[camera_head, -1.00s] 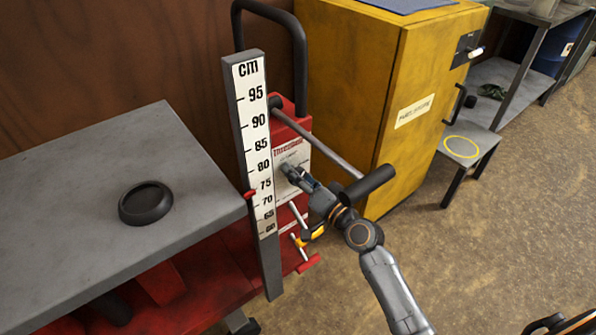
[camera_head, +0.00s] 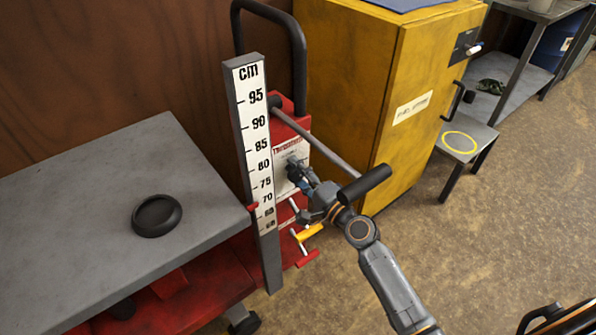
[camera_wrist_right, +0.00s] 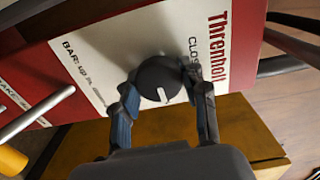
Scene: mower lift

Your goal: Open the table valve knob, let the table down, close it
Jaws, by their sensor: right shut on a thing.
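The table valve knob (camera_wrist_right: 161,79) is a dark round knob with a white mark, on a white panel lettered "Threnholt" and partly "CLOS". My right gripper (camera_wrist_right: 163,92) is shut on it, one finger on each side. In the head view, my right gripper (camera_head: 300,180) reaches the panel and mostly hides the knob. The grey lift table (camera_head: 75,215) stands at left. Its red pointer (camera_head: 252,207) sits a little below 70 on the cm scale (camera_head: 252,130). My left gripper is not in view.
A black ring-shaped dish (camera_head: 157,215) lies on the table. A bar with a black grip (camera_head: 365,185) crosses near my right wrist. A yellow cabinet (camera_head: 385,90) stands behind, with a stool (camera_head: 468,138) to its right.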

